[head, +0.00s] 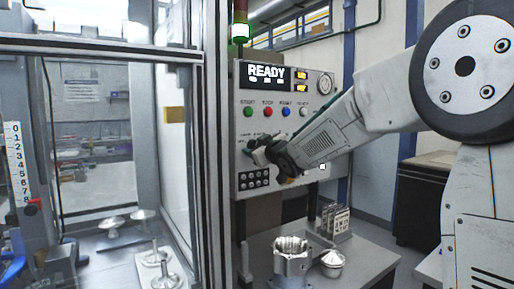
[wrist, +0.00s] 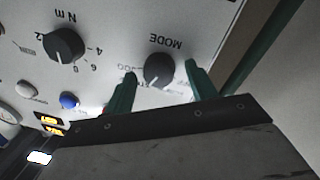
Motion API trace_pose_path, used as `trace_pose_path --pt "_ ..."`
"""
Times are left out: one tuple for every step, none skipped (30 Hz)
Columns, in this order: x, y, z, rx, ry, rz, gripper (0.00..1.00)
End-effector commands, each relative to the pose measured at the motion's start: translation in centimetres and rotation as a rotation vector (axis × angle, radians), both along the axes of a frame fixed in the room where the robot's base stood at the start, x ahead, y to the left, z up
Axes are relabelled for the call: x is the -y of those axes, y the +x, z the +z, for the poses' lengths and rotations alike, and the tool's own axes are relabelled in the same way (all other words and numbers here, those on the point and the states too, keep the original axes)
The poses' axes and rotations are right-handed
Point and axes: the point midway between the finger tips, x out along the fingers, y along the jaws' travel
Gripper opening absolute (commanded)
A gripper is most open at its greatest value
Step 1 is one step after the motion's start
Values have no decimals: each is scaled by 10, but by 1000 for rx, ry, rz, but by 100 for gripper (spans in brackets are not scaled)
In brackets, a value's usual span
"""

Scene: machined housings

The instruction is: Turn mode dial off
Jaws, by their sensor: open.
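The mode dial (wrist: 158,70) is a round black knob on the pale control panel (wrist: 112,42), under the upside-down word MODE in the wrist view. My gripper (wrist: 160,69) is open, with one green finger on each side of the dial. I cannot tell whether either finger touches it. Some lettering around the dial is hidden by the fingers, and its exact setting is hard to read. In the head view my gripper (head: 256,147) is at the front of the panel (head: 247,130) and hides the mode dial.
Another black dial (wrist: 65,45), marked N m, sits beside the mode dial, with a white button (wrist: 27,90) and a blue button (wrist: 69,101) near it. A READY display (head: 266,74) tops the panel. A metal housing (head: 291,262) stands on the bench below. A glazed enclosure fills the left.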

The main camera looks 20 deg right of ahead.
Motion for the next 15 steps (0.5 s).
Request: trace_pose_path --pt "0 0 0 0 0 0 57" --pt "0 0 0 0 0 0 57" --pt "0 0 0 0 0 0 57" --pt "0 0 0 0 0 0 57" --pt "0 0 0 0 0 0 51" --pt "0 0 0 0 0 0 40" --pt "0 0 0 0 0 0 32" --pt "0 0 0 0 0 0 23" --pt "0 0 0 0 0 0 12" --pt "0 0 0 0 0 0 12" --pt "0 0 0 0 0 0 12" --pt "0 0 0 0 0 0 12" --pt "0 -1 0 0 0 0 12" --pt "0 -1 0 0 -1 0 12" --pt "0 -1 0 1 -4 0 12"
